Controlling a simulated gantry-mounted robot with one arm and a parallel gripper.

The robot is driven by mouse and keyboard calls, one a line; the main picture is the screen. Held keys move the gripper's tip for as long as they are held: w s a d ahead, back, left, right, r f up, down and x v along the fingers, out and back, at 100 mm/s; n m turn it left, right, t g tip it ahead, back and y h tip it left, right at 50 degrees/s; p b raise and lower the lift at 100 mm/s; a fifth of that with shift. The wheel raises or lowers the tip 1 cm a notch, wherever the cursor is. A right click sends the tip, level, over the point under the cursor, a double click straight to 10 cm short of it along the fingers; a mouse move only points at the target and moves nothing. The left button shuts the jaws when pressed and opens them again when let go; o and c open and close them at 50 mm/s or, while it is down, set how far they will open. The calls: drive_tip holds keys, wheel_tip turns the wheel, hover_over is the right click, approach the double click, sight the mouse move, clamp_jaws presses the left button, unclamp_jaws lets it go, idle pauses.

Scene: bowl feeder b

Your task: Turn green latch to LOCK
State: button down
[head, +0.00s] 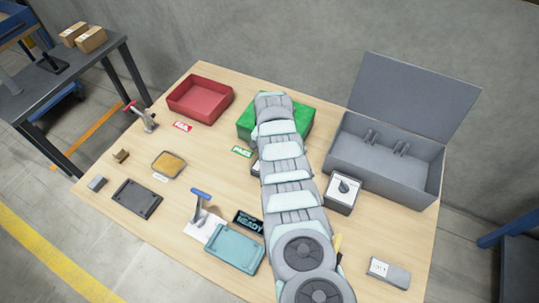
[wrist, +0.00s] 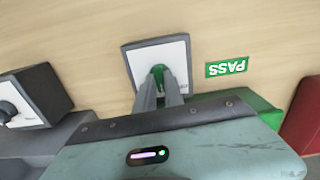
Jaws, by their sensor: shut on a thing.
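The green latch (wrist: 158,73) sits on the white face of a small dark-edged box (wrist: 130,62) in the wrist view. My gripper (wrist: 159,85) reaches down to it, and its two grey fingers are shut on the latch, one on each side. The fingers hide much of the latch, so its angle is hard to tell. No LOCK marking can be read. In the head view my arm covers the latch and my gripper; only a sliver of the box (head: 255,168) shows beside the arm.
A similar box with a black knob (head: 343,187) stands to the right, before an open grey case (head: 375,175). A green PASS label (wrist: 227,67) lies beside the latch box. A green bin (head: 300,125) and red bin (head: 185,112) stand behind. A teal tray (head: 235,248) lies in front.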

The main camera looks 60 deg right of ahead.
drive_tip(key=m+b, duration=0.2)
drive_tip(key=m, duration=0.1)
drive_tip(key=shift+w+f+m, duration=0.1)
drive_tip(key=shift+f+m, duration=0.05)
drive_tip(key=shift+m, duration=0.25)
drive_tip(key=m+b, duration=0.3)
drive_tip(key=m, duration=0.2)
drive_tip(key=shift+m+b, duration=0.4)
drive_tip(key=c, duration=1.4)
unclamp_jaws()
drive_tip(key=shift+c, duration=0.2)
wheel_tip(320, 180, up, 11)
drive_tip(key=p, duration=0.3)
